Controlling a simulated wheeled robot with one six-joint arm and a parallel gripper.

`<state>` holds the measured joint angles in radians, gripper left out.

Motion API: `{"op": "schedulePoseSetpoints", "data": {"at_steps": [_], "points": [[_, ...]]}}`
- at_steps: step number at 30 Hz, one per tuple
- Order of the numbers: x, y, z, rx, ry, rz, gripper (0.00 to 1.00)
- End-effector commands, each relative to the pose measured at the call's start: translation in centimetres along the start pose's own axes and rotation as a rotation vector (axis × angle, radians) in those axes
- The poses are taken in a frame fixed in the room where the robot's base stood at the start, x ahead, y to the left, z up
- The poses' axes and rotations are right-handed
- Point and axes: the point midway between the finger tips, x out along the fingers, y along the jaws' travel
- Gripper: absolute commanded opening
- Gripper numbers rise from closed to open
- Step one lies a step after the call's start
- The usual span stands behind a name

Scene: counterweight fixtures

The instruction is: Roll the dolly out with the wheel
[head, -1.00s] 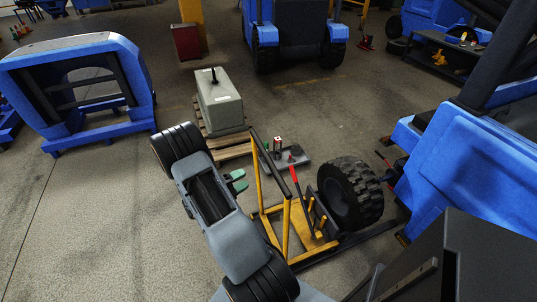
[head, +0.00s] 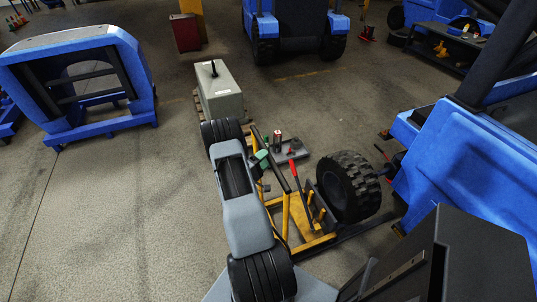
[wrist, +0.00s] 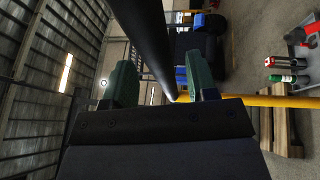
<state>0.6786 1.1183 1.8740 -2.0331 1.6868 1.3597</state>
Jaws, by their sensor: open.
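The wheel (head: 348,188), a black knobbly tyre, stands upright on the right side of the yellow dolly (head: 316,243), close to the blue machine. The dolly has yellow uprights, a black push bar (head: 276,158) across the top and a red lever (head: 295,176). My gripper (head: 262,160), with green fingers, is at the push bar's left side, partly hidden by my arm. In the wrist view my gripper (wrist: 161,78) is open, and the black push bar (wrist: 146,38) runs between its two green fingers. I cannot tell whether either finger touches it.
The blue machine (head: 465,165) stands right of the wheel. A grey tray (head: 292,152) with a red can (head: 278,137) lies behind the dolly. A grey counterweight block (head: 220,92) stands on a pallet behind my arm. A blue frame (head: 80,85) stands far left. Floor at left is clear.

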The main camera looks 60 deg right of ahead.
Motion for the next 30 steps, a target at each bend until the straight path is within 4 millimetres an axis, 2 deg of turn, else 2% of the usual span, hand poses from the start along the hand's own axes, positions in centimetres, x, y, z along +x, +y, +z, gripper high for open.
{"op": "schedulePoseSetpoints", "data": {"at_steps": [3,7,19,30], "points": [[1.4,0.1,0.0,0.0,-0.002,0.0,0.53],[2.2,0.0,0.0,-0.001,-0.001,-0.001,0.53],[2.6,0.0,0.0,-0.001,0.001,0.0,0.53],[2.6,0.0,0.0,-0.001,0.0,0.0,0.17]]}}
